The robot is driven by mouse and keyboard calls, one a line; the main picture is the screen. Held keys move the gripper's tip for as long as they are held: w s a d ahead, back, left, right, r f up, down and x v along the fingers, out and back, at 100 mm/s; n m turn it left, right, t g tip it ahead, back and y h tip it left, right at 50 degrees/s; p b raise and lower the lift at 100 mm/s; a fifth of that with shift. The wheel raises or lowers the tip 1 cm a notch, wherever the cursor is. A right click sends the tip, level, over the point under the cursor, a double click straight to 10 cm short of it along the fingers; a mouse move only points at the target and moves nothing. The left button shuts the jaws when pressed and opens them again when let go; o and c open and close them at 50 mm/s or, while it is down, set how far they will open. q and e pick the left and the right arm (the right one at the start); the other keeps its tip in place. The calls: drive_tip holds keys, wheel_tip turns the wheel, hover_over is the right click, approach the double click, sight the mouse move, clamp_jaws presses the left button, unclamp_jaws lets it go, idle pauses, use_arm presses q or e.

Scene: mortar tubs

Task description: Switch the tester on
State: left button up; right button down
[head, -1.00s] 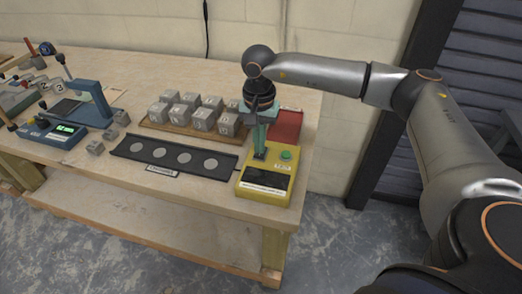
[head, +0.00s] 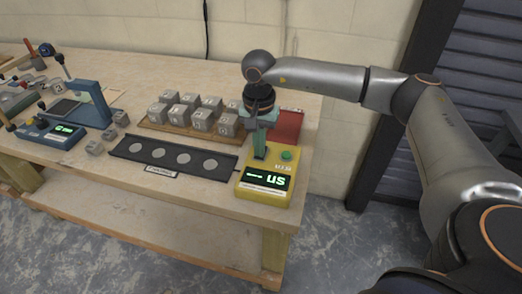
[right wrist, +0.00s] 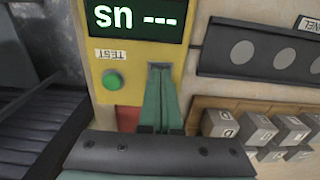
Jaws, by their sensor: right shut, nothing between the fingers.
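The tester (head: 264,195) is a yellow box at the right front corner of the bench. Its display (head: 266,180) is lit with green dashes and "us"; it also shows upside down in the right wrist view (right wrist: 138,17). A round green button (head: 287,155) sits beside a TEST label (right wrist: 112,55). My right gripper (head: 259,157) is shut and empty, pointing down with its green fingertips at the tester's top, beside the button. In the right wrist view its fingertips (right wrist: 160,68) meet a dark spot on the panel, which they mostly hide. My left gripper is out of view.
A black tray (head: 198,174) with several grey discs lies left of the tester. Behind it, a wooden board (head: 150,124) carries several grey cubes. A red bin (head: 289,124) stands behind the tester. A blue instrument (head: 50,135) with a lit display is at the left.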

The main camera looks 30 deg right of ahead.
wheel_tip(320, 180, up, 7)
drive_tip(key=p, duration=0.4)
drive_tip(key=shift+p, duration=0.35)
idle(0.4)
